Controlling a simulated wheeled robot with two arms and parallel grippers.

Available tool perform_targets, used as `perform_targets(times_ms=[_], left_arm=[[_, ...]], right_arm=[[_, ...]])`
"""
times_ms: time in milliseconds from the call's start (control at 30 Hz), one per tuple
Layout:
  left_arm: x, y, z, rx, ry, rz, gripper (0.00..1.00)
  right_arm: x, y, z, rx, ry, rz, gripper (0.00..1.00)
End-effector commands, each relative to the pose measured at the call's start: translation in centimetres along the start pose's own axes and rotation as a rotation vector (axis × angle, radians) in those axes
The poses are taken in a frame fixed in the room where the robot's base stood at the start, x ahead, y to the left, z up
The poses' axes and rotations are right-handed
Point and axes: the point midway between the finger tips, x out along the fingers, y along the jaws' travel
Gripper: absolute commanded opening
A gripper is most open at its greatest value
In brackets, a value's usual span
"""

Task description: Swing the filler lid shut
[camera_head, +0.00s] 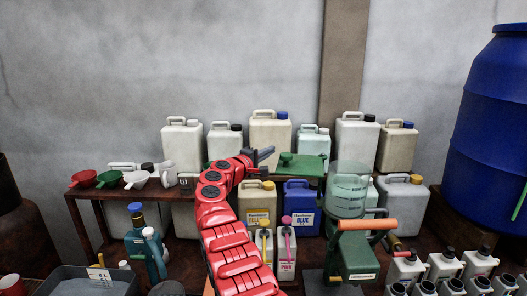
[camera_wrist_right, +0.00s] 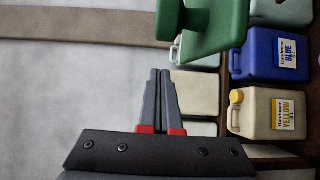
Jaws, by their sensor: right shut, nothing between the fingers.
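The filler is a green machine (camera_head: 357,255) with an orange handle (camera_head: 367,224) and a clear greenish measuring vessel (camera_head: 346,190). Its green lid (camera_head: 303,165) sticks out to the left of the vessel's top, so the vessel's mouth looks uncovered. In the right wrist view the lid (camera_wrist_right: 218,28) is a green plate with a raised part, close beyond the fingers. My right gripper (camera_head: 268,153) is shut and empty, just left of the lid; its fingertips (camera_wrist_right: 160,74) are together, and I cannot tell whether they touch the lid. My left gripper is out of view.
Pale jugs (camera_head: 270,129) line the shelf behind. A yellow-labelled jug (camera_head: 257,199) and a blue jug (camera_head: 301,204) stand below the lid. Funnels (camera_head: 83,178) lie at left, small bottles (camera_head: 448,264) at front right. A large blue drum (camera_head: 490,130) stands far right.

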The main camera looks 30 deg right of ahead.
Motion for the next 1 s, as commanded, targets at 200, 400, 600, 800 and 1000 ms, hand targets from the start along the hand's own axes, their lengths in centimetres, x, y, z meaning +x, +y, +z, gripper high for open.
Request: perform_targets(times_ms=[200, 400, 600, 800, 1000], left_arm=[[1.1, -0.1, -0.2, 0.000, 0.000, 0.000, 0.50], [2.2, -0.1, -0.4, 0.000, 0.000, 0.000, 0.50], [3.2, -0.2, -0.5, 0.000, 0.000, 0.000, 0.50], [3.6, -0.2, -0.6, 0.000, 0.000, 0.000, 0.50], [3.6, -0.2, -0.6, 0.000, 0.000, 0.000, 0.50]], right_arm=[[-0.4, -0.2, 0.6, 0.003, -0.001, -0.005, 0.00], [-0.9, 0.3, 1.5, 0.003, 0.004, 0.003, 0.00], [-1.2, 0.2, 2.8, 0.001, 0.002, 0.004, 0.00], [-1.4, 0.0, 3.4, 0.001, 0.004, 0.002, 0.00], [-1.5, 0.0, 3.5, 0.000, 0.004, 0.002, 0.00]])
